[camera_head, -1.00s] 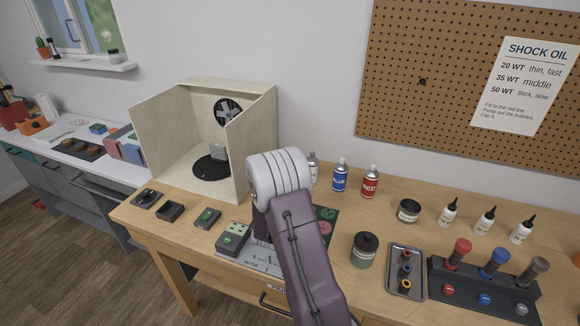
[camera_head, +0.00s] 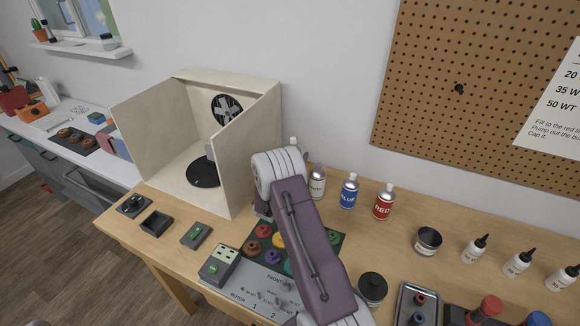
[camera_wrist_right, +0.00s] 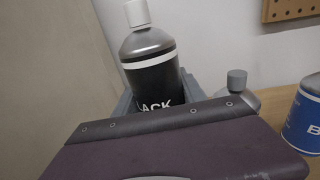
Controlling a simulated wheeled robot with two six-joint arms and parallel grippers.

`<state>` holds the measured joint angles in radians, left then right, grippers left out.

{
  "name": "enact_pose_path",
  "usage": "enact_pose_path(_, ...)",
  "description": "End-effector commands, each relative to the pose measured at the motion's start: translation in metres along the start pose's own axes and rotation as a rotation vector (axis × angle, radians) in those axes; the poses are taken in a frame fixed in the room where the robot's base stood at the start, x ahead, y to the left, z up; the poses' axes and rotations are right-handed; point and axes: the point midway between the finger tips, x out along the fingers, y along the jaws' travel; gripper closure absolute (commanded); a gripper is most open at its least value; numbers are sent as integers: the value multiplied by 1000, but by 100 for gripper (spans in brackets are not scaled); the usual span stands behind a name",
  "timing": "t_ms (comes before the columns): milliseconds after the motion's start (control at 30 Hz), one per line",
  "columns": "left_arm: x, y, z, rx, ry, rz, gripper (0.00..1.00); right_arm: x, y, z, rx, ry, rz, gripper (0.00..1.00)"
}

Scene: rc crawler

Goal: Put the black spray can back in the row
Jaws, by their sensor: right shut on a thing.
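The black spray can (camera_wrist_right: 150,62), with a pale cap and a dark label reading "ACK", stands between the grey fingers of my right gripper (camera_wrist_right: 158,92) in the right wrist view. The gripper is shut on it. My arm hides its lower part, so I cannot tell whether its base touches the table. In the head view only a pale cap (camera_head: 293,142) shows above my arm, likely this can's. My left gripper is not in view.
The open wooden spray booth (camera_head: 252,150) with a fan stands close to the left of my arm. Paint pots on a dark mat (camera_head: 262,232) lie in front. A tin (camera_head: 428,240) and several dropper bottles stand right of the row. The pegboard (camera_head: 440,100) hangs behind.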

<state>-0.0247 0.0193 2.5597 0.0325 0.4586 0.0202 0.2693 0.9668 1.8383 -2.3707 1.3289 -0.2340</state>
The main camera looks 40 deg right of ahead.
Motion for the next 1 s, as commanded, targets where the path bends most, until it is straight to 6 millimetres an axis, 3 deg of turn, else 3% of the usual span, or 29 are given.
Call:
enact_pose_path(100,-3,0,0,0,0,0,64,13,19,-13,1,-2,1,100)
enact_pose_path(233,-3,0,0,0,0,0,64,19,27,-19,1,-2,0,100)
enact_pose_path(367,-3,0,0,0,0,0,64,19,28,-23,-1,0,0,100)
enact_pose_path(600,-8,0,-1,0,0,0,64,19,28,-58,-1,0,0,100)
enact_pose_path(1000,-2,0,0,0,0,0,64,19,28,-65,1,-2,0,100)
